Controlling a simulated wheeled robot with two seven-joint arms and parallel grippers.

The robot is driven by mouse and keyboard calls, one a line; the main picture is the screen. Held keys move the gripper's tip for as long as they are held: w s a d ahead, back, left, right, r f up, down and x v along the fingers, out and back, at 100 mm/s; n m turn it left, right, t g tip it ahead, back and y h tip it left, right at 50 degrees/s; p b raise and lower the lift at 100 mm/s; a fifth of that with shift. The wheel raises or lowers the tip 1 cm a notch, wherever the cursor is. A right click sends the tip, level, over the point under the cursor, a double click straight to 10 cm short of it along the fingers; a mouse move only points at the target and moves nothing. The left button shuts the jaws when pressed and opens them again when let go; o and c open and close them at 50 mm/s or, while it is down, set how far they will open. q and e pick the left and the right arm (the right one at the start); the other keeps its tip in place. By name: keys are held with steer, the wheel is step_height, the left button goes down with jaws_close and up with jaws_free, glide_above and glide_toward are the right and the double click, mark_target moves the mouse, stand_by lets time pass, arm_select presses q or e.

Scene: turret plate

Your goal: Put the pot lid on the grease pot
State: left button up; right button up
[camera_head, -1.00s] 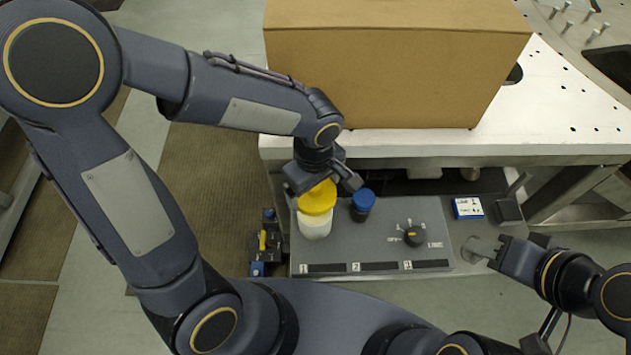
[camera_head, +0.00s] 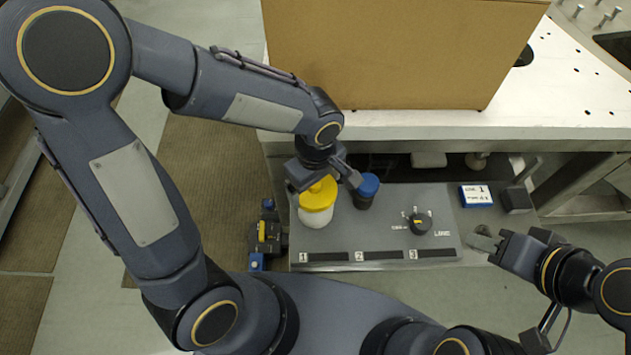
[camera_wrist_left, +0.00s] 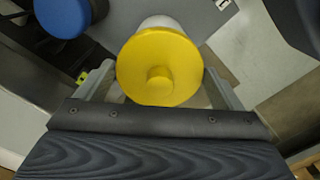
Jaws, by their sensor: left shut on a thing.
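The yellow pot lid (camera_head: 318,196), a round disc with a small central knob, is over the white grease pot (camera_head: 322,215) at the left of the grey panel. My left gripper (camera_head: 325,180) is shut on the lid from above. In the left wrist view the lid (camera_wrist_left: 159,66) is between the two fingers (camera_wrist_left: 160,85), with part of the white pot (camera_wrist_left: 158,22) showing behind it. The lid hides the pot's rim, so I cannot tell whether they touch. My right gripper (camera_head: 484,245) is at the panel's right side; its jaw opening is unclear.
A blue-capped dark container (camera_head: 368,186) stands just right of the pot. The grey panel (camera_head: 350,235) has a black dial (camera_head: 420,223) and numbered slots. A blue-and-white block (camera_head: 476,195) lies to the right. A large cardboard box (camera_head: 390,55) stands on the white table behind.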

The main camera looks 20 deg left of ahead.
arm_select(q)
steer(key=shift+s+d+f+b, duration=0.1)
steer(key=shift+f+b, duration=0.1)
steer(key=shift+b, duration=0.4)
stand_by(0.9)
steer(key=shift+f+b, duration=0.85)
steer(key=shift+b, duration=0.15)
stand_by(0.9)
steer(key=o, duration=0.7)
steer(key=shift+o, duration=0.2)
steer(key=shift+r+p, duration=2.65)
steer(key=shift+r, duration=0.9)
